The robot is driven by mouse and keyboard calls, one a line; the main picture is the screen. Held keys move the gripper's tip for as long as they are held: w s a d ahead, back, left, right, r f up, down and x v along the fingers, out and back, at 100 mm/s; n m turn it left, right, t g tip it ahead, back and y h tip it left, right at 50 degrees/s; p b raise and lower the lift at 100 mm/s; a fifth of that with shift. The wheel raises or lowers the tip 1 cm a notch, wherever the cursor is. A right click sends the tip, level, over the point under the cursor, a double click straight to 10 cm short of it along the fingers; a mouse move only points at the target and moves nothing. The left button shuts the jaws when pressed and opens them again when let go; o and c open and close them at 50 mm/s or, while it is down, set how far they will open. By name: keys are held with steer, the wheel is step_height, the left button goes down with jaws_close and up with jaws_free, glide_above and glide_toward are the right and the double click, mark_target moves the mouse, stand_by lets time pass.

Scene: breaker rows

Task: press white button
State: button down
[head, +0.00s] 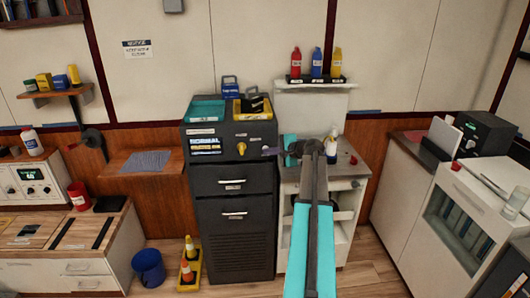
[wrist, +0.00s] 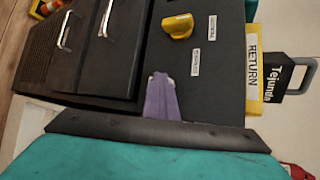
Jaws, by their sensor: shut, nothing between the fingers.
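No white button shows clearly in either view; it may be hidden behind my gripper. The dark cabinet (head: 234,210) has a yellow knob (head: 241,148) on its upper front panel. The knob also shows in the wrist view (wrist: 178,25), with small white labels near it. In the wrist view my gripper's purple fingers (wrist: 160,80) are together and empty, in front of the dark panel. I cannot tell whether the tips touch it.
A teal tray (head: 206,111) and a yellow tray (head: 237,114) marked RETURN sit on the cabinet. A white stand (head: 312,86) with red, blue and yellow bottles is behind my arm.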

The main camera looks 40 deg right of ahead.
steer(key=shift+s+a, duration=0.7)
steer(key=shift+s, duration=0.15)
steer(key=s+a, duration=0.3)
steer(key=shift+s+a, duration=0.1)
steer(key=shift+s, duration=0.3)
stand_by(0.4)
stand_by(0.7)
